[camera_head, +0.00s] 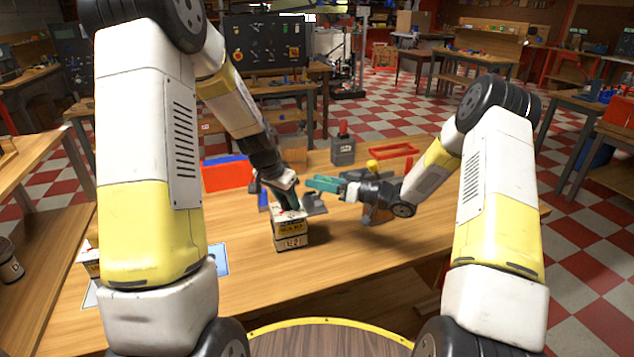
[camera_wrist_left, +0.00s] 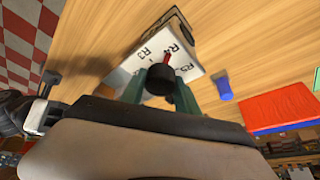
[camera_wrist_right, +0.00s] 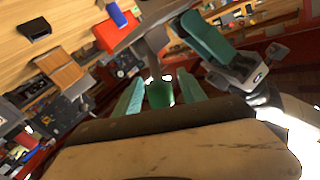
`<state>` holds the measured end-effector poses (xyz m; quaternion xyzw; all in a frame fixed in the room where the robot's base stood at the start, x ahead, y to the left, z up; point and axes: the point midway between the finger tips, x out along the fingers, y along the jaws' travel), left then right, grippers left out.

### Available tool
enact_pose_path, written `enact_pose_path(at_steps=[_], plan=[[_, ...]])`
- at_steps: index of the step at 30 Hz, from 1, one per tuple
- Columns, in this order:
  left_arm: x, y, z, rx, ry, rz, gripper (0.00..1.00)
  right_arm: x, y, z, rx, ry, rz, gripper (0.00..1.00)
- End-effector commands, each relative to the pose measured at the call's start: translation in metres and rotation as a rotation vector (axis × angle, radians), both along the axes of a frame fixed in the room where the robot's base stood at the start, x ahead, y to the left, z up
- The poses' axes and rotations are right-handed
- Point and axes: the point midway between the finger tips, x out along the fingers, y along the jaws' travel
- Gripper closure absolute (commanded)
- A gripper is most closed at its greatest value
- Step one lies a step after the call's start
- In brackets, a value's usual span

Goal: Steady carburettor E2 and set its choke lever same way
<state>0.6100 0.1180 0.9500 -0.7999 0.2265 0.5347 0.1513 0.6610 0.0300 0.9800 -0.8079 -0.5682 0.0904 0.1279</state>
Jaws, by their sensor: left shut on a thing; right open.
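The block marked E2 (camera_head: 291,238) stands upright on the wooden bench, with yellow and white labels on its side. In the left wrist view its white top (camera_wrist_left: 165,48) has several R markings, a small red pointer and a black knob (camera_wrist_left: 160,80). My left gripper (camera_head: 288,203) reaches down onto the block, its teal fingers (camera_wrist_left: 162,92) shut around the black knob. My right gripper (camera_head: 318,184) is open beside it on the right, pointing left, above the bench. Between its fingers in the right wrist view is a green rounded shape (camera_wrist_right: 160,95) that I cannot identify.
A grey block with a red handle (camera_head: 343,150) stands behind. A red tray (camera_head: 393,151) lies at the back right, a red and blue bin (camera_head: 227,174) at the left. A grey piece (camera_head: 315,204) is close right of the E2 block.

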Motion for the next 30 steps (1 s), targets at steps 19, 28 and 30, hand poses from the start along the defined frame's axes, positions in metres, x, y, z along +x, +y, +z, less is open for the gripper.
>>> enact_pose_path(at_steps=[19, 28, 30], plan=[[0.0003, -0.0002, 0.0002, -0.001, -0.001, 0.000, 1.00, 0.0021, 0.0061, 0.0004, 0.001, 0.001, 0.000, 1.00], [0.0003, 0.0001, 0.0003, -0.001, -0.001, 0.000, 1.00, 0.0021, 0.0061, 0.0003, 0.001, 0.001, 0.000, 1.00], [0.0003, 0.0001, 0.0003, -0.001, -0.001, 0.000, 1.00, 0.0021, 0.0059, 0.0003, 0.001, 0.001, 0.000, 1.00]])
